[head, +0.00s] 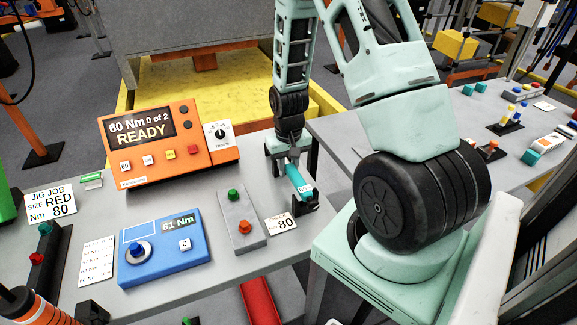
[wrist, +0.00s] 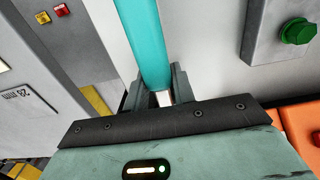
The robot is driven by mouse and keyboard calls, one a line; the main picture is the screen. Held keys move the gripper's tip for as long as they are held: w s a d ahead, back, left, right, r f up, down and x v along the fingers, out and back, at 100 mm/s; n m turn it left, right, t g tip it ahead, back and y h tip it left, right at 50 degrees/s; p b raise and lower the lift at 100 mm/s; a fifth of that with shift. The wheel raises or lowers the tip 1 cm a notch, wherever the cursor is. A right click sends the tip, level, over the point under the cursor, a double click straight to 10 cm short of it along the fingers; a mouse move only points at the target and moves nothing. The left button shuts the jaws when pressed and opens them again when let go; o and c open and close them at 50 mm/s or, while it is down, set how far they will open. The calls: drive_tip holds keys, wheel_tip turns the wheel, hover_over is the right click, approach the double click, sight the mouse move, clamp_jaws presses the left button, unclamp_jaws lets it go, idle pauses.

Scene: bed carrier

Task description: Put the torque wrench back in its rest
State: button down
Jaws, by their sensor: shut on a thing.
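The torque wrench, a teal bar (head: 297,178), is in my gripper (head: 288,154) near the right of the grey bench. In the wrist view the teal bar (wrist: 147,45) runs up from between my gripper's fingers (wrist: 160,92), which are shut on it. A black rest (head: 304,203) stands on the bench at the bar's near end. The bar's near end is over or in this rest; I cannot tell whether it touches. The bar's far end is hidden by my gripper.
An orange controller (head: 155,160) reading "60 Nm 0 of 2 READY" stands left. A blue tester (head: 160,252) reading 61 Nm and a grey box (head: 241,222) with green and red buttons lie nearer. A second bench (head: 400,135) is right.

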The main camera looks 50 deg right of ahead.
sight(289, 163)
drive_tip(key=shift+f+b, duration=0.45)
drive_tip(key=shift+f, duration=0.2)
idle(0.8)
drive_tip(key=c, duration=1.1)
unclamp_jaws()
wheel_tip(289, 163, up, 17)
drive_tip(key=shift+r+b, duration=0.2)
drive_tip(key=shift+b, duration=0.4)
